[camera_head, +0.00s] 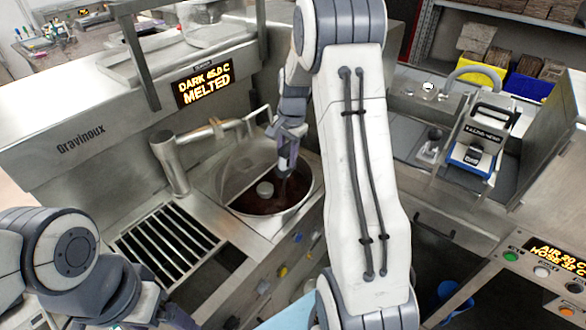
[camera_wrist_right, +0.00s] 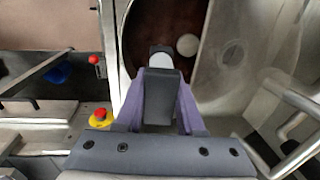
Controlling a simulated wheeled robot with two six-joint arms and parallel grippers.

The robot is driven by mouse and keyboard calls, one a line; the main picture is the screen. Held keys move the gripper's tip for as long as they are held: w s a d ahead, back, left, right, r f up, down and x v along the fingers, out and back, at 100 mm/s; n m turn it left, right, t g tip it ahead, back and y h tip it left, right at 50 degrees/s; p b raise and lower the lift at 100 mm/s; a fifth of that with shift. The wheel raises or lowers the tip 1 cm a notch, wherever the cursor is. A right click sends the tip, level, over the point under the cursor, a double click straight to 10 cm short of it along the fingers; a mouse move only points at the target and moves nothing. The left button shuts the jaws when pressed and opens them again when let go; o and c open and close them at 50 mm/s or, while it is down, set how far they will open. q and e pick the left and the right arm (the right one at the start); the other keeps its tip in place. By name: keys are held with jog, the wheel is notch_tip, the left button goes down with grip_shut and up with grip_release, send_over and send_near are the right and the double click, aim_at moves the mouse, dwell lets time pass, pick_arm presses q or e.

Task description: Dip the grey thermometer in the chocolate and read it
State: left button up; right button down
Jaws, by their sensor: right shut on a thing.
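My right gripper (camera_head: 287,160) is over the round metal chocolate pot (camera_head: 228,172), its fingers pointing down. In the right wrist view its purple-grey fingers (camera_wrist_right: 160,105) are shut on the grey thermometer (camera_wrist_right: 160,92), a dark grey body with a pale end. Dark melted chocolate (camera_head: 262,204) lies in the pot. The thermometer's lower end is over or in the chocolate; I cannot tell whether it touches. No reading on it is visible.
A pale round knob (camera_head: 265,188) stands in the pot beside the gripper. A metal spout (camera_head: 172,160) is left of the pot, above a slotted grate (camera_head: 165,245). The display (camera_head: 204,84) reads "DARK 45.0 C MELTED". A blue-based device (camera_head: 472,160) stands right.

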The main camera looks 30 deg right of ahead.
notch_tip(320, 180, up, 10)
jog(key=p, duration=0.7)
jog(key=shift+f, duration=0.25)
dwell(0.7)
